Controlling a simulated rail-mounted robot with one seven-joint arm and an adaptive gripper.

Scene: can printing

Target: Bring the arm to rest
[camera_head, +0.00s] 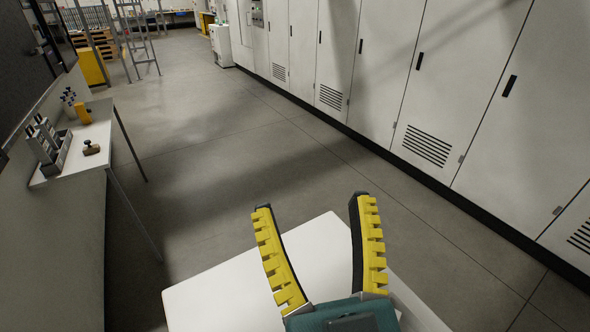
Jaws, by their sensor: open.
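My gripper (310,205) is at the bottom centre of the head camera view. Its two yellow ribbed fingers with black backs are spread apart, and nothing is between them. It appears above a white flat surface (215,296) whose corner shows behind the fingers. I cannot tell the height between the gripper and that surface. The rest of my arm is out of the picture.
A white side table (83,150) at the left holds a grey rack (47,145), a yellow cylinder (82,113) and a small dark-topped item (91,148). White cabinets (390,75) line the right. Open grey floor (215,165) lies between. A metal ladder (137,40) stands far back.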

